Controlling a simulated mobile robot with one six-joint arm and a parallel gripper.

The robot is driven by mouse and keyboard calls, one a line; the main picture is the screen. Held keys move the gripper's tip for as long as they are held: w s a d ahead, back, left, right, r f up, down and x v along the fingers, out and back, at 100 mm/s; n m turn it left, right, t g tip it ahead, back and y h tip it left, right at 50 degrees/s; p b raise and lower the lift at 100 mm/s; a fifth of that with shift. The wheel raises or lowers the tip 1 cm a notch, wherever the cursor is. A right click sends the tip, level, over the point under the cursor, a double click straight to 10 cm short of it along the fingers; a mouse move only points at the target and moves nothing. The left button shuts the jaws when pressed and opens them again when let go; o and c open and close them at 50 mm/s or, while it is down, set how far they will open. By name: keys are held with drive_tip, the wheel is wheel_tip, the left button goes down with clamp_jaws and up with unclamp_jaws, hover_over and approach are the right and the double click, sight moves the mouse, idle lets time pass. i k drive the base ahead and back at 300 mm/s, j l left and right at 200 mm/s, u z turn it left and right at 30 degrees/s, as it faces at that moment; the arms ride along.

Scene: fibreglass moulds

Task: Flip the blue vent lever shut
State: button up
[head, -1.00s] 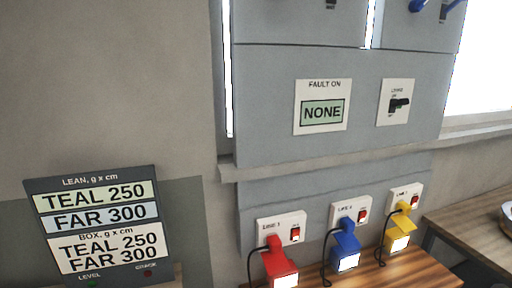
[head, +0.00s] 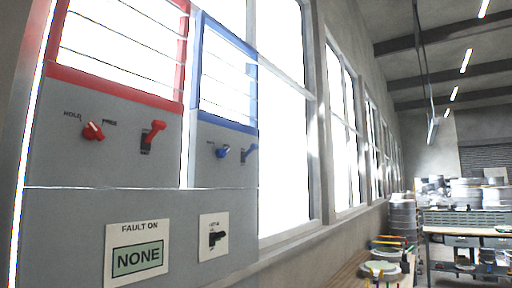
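The blue vent lever (head: 250,153) is on the grey panel under the blue-framed louvre vent (head: 228,70) in the head view. Its handle slants up to the right. A blue round knob (head: 222,153) sits just left of it. The slats of the blue vent show as thin lines against bright light, so how far they are tilted is hard to tell. My gripper is not in view.
A red vent lever (head: 153,134) and red knob (head: 93,130) are left of the blue ones. Below are a "FAULT ON: NONE" sign (head: 138,257) and a black switch (head: 217,238).

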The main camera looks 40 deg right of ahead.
sight(253, 146)
drive_tip(key=i+l, duration=0.15)
drive_tip(key=l, duration=0.2)
drive_tip(key=i+l, duration=0.2)
drive_tip(key=l, duration=0.15)
drive_tip(key=i+l, duration=0.15)
drive_tip(key=l, duration=0.2)
drive_tip(key=i+l, duration=0.2)
drive_tip(key=l, duration=0.15)
drive_tip(key=i+l, duration=0.15)
drive_tip(key=l, duration=0.2)
